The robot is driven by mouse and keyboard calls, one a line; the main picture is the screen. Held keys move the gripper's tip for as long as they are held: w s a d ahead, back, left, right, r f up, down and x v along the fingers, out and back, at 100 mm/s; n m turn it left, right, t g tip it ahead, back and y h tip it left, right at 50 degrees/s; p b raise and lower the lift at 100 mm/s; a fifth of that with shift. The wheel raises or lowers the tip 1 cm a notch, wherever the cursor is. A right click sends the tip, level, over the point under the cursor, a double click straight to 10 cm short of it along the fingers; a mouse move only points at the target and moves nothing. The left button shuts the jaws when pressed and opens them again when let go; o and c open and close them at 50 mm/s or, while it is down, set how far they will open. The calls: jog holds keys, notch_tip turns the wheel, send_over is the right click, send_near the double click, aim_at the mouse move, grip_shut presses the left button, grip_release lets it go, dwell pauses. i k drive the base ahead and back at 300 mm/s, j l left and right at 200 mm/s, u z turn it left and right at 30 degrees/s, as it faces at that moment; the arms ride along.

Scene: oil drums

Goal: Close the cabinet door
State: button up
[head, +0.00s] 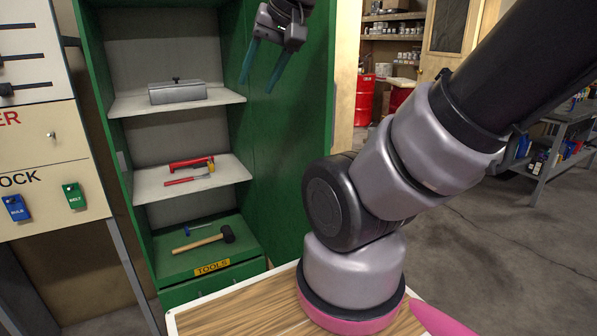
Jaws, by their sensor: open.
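A tall green cabinet (122,170) stands open at the left in the head view. Its door (300,140) appears to be the green panel on the right side of the opening, swung outward towards me. My gripper (257,85) is at the top, in front of the cabinet opening and the inner face of the door. Its two teal fingers are apart, point downward and hold nothing. I cannot tell how far the fingers are from the door. The door's top is out of frame, and my arm is near its lower right.
Cabinet shelves hold a grey metal box (178,92), red tools (190,163) and a hammer (228,233). A panel with lock tags (45,160) stands left. Red drums (365,98) and a workbench (565,140) are behind right. Floor (480,250) right of my arm is clear.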

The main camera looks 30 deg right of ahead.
aim_at(294, 125)
jog(key=l+u, duration=0.15)
jog(key=l, duration=0.2)
jog(key=k+l+u, duration=0.1)
jog(key=l, duration=0.2)
jog(key=k+l+u, duration=0.15)
jog(key=l, duration=0.2)
jog(key=k+l+u, duration=0.15)
jog(key=l, duration=0.15)
jog(key=i+l+u, duration=0.1)
jog(key=l+u, duration=0.2)
jog(key=l, duration=1.25)
jog(key=k+l+z, duration=0.1)
jog(key=k+z, duration=0.15)
jog(key=k, duration=0.4)
